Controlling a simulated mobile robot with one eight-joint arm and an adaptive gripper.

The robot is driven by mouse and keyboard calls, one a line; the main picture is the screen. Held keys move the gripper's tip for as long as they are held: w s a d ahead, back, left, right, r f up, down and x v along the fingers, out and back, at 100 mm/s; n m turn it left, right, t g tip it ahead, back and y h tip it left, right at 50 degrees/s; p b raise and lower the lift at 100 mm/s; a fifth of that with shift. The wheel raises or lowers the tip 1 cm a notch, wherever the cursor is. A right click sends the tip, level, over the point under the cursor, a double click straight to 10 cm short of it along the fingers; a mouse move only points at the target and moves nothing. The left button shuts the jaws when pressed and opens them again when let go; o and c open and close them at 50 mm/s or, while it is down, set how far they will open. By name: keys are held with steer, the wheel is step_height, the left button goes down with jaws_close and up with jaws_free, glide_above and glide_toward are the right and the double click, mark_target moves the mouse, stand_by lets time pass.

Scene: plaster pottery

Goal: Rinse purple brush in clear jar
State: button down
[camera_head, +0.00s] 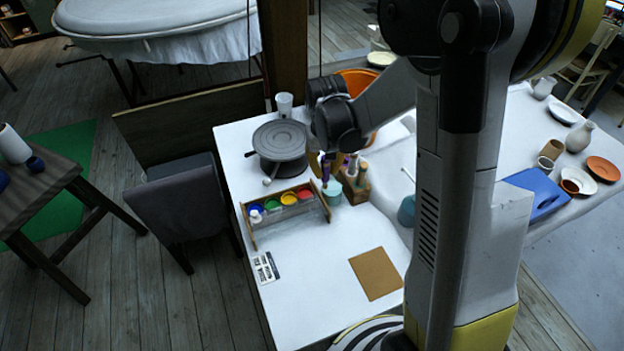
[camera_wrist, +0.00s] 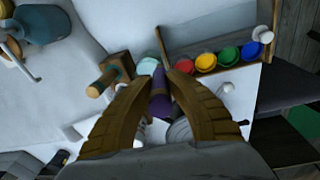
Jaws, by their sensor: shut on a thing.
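My gripper (camera_wrist: 155,80) is shut on the purple brush (camera_wrist: 160,104), whose purple part shows between the two brown fingers in the wrist view. In the head view my gripper (camera_head: 327,167) hangs over the table by a pale teal jar (camera_head: 332,194). That jar (camera_wrist: 148,66) lies just beyond the fingertips in the wrist view. The brush's far end is hard to see, and I cannot tell if it is inside the jar. A whitish translucent cup (camera_head: 284,104) stands at the table's back corner. I cannot tell for sure which one is the clear jar.
A wooden brush block (camera_head: 357,190) with brushes stands right beside the teal jar. A rack of several paint pots (camera_head: 287,200) is to the left, with a grey turntable (camera_head: 280,140) behind. A brown board (camera_head: 375,274) lies in front; the table's front left is mostly clear.

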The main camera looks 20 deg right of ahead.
steer(key=shift+m+t+y, duration=0.3)
steer(key=shift+t+y, duration=0.1)
steer(key=d+f+b, duration=0.1)
steer(key=f, duration=0.1)
steer(key=d+f+b, duration=0.1)
steer(key=f+b, duration=0.1)
steer(key=w+d+f+b, duration=0.1)
steer(key=d+f+b, duration=0.1)
steer(key=shift+w+f, duration=0.1)
stand_by(0.3)
stand_by(0.4)
